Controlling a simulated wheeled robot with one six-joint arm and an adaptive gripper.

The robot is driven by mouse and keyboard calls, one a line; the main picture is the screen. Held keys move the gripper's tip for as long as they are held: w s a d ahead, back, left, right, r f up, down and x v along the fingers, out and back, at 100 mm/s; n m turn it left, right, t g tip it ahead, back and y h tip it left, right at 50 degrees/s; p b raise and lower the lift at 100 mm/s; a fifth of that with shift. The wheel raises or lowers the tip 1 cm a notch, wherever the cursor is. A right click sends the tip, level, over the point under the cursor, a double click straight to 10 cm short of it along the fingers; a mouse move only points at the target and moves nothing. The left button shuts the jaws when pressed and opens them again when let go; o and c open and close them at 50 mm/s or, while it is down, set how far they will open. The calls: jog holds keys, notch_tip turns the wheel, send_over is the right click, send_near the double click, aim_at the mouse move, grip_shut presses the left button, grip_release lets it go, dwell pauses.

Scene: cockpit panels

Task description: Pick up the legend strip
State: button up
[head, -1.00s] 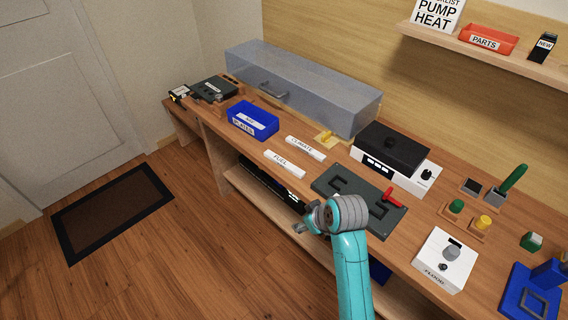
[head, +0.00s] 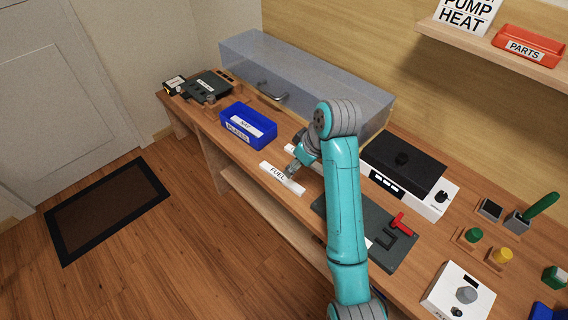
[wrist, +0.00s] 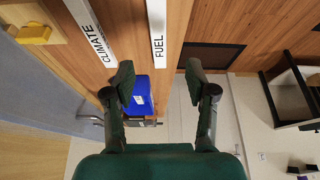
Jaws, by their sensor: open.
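Two white legend strips lie on the wooden bench. The one marked FUEL (head: 274,175) is near the front edge, and it also shows in the wrist view (wrist: 157,14). The one marked CLIMATE (head: 290,149) lies behind it, mostly hidden by my arm in the head view, and shows at upper left in the wrist view (wrist: 88,24).
A blue bin (head: 233,132) with a white strip inside stands left of the strips. A dark grey plate with a red handle (head: 402,222) lies to the right. A black-topped box (head: 405,160) and a clear cover (head: 325,82) stand behind.

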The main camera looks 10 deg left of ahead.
aim_at(284, 178)
jog(key=shift+w+x, duration=0.2)
jog(key=shift+x, duration=5.2)
jog(key=shift+a+r, duration=0.1)
grip_shut()
